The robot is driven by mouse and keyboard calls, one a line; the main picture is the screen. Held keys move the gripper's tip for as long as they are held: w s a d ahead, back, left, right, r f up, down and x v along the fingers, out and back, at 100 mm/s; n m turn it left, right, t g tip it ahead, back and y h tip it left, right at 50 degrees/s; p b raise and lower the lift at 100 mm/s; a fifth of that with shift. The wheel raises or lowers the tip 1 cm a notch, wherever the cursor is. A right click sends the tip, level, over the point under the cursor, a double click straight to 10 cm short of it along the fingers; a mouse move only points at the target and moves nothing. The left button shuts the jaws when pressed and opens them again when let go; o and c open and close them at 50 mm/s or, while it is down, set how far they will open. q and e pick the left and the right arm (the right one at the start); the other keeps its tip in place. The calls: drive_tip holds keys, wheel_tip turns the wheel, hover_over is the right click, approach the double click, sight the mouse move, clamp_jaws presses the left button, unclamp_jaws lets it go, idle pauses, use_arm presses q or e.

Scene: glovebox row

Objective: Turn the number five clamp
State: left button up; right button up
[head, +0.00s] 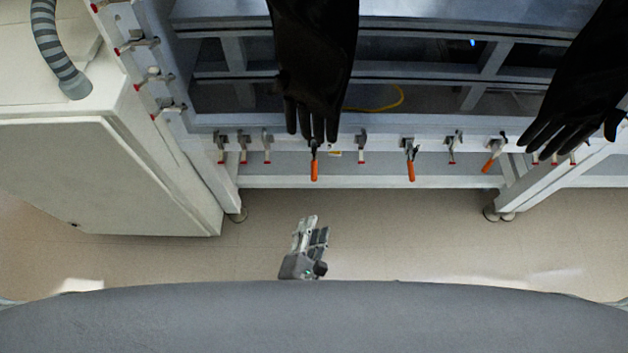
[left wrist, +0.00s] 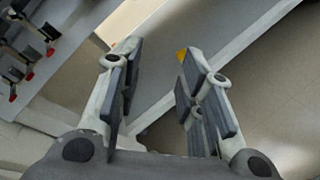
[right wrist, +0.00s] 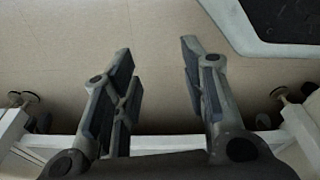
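A row of clamps lines the front edge of the glovebox. Orange-handled ones hang at the middle (head: 314,170), right of it (head: 410,168) and far right (head: 491,160), the last tilted. Smaller red-tipped clamps (head: 267,150) hang between and beside them. I see no numbers, so I cannot tell which is number five. My left gripper (head: 314,230) is below the middle orange clamp, apart from it. In the left wrist view it (left wrist: 158,58) is open and empty, with a bit of orange by one fingertip. My right gripper (right wrist: 156,55) is open and empty, outside the head view.
Black gloves hang at the middle (head: 315,60) and right (head: 585,85), close over some clamps. A white cabinet (head: 110,180) with a grey hose (head: 58,50) stands at left. More red-tipped clamps (head: 155,75) line the left frame. The floor (head: 420,235) before the glovebox is clear.

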sight(314, 174)
use_arm(q)
wheel_tip(314, 174, up, 8)
drive_tip(key=w+n+t+y+b, duration=0.1)
drive_tip(key=n+t+y+b, duration=0.25)
drive_tip(key=n, duration=1.15)
drive_tip(key=shift+g, duration=0.35)
drive_tip(key=w, duration=1)
drive_tip(key=shift+w+d+p, duration=0.2)
drive_tip(key=shift+w+p, duration=0.15)
drive_tip(key=shift+p, duration=0.05)
use_arm(e)
drive_tip(key=shift+w+a+f, duration=0.1)
drive_tip(key=shift+w+f, duration=0.65)
drive_tip(key=shift+w, duration=0.35)
use_arm(q)
clamp_jaws()
use_arm(e)
drive_tip(key=shift+w, duration=0.1)
